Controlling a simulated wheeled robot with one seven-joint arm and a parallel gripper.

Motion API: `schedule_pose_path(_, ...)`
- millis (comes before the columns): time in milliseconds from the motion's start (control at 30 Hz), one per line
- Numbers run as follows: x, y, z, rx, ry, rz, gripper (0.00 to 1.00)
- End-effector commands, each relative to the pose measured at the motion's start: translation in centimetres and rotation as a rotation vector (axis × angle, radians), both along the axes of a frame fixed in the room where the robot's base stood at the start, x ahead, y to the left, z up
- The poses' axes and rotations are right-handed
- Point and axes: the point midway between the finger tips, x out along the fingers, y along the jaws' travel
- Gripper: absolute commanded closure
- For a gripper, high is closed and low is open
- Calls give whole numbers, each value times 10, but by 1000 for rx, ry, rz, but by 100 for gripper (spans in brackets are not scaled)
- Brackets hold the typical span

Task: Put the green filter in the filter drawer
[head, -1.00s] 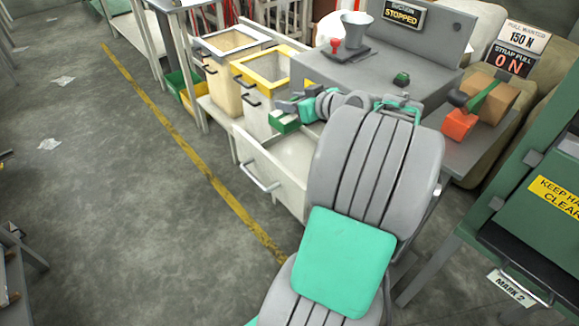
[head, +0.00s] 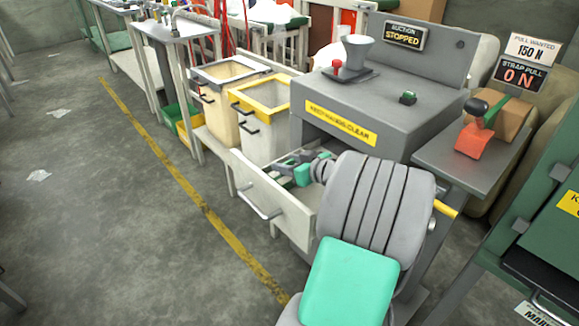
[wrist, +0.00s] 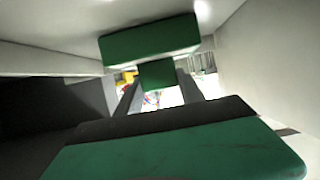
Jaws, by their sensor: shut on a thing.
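The filter drawer (head: 277,210) is a white drawer with a bar handle, pulled open below the grey machine. My gripper (head: 285,164) reaches down into its open top. In the wrist view, the green filter (wrist: 150,40) shows as a wide dark-green block with a narrower green stem. My gripper (wrist: 158,82) is shut on that stem, one dark finger on each side. Pale walls (wrist: 258,60) surround the filter in the wrist view. In the head view the filter is mostly hidden by the drawer front and my gripper. I cannot tell whether it touches the drawer floor.
The grey machine (head: 385,105) with a yellow label stands over the drawer, close to my arm. A side table (head: 480,160) holds an orange-based lever.

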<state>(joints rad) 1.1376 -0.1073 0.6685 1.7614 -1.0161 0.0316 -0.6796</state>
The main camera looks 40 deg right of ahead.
Motion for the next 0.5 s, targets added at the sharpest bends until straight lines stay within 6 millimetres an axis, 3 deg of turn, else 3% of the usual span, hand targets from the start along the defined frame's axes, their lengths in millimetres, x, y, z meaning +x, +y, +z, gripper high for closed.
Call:
schedule_pose_path(233,0,-1,-3,-1,-1,-2,99)
schedule_pose_path(267,0,-1,-3,-1,0,-2,54)
schedule_pose_path(500,-1,-1,-1,-1,0,-2,34)
